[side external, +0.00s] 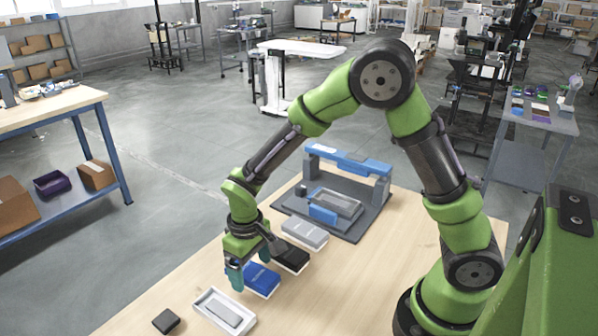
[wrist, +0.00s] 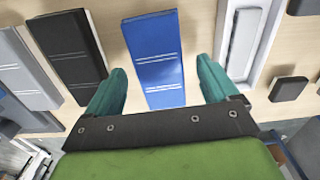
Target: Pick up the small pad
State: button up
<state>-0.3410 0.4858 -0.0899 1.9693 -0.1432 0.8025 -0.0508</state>
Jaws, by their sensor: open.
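A small dark square pad (side external: 166,321) lies on the table near the front edge in the side external view. In the wrist view a dark pad (wrist: 288,89) lies right of the white tray, and another dark piece (wrist: 305,5) shows at the top right edge. I cannot tell which of these is the small pad. My gripper (side external: 250,266) is open, pointing down over a blue box (side external: 262,280). In the wrist view its teal fingers (wrist: 161,75) appear on either side of the blue box (wrist: 155,60), with nothing clearly gripped.
A white tray (side external: 207,299) holding a grey bar is between the blue box and the dark pad. A black box (side external: 293,258) and a grey box (side external: 305,234) lie on the other side. A grey fixture with a blue bridge (side external: 347,161) stands behind. The wooden table (side external: 330,290) is clear at right.

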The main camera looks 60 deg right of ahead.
notch_tip(320, 180, down, 2)
jog(key=shift+f, duration=0.1)
jog(key=c, duration=1.1)
jog(key=shift+r, duration=0.2)
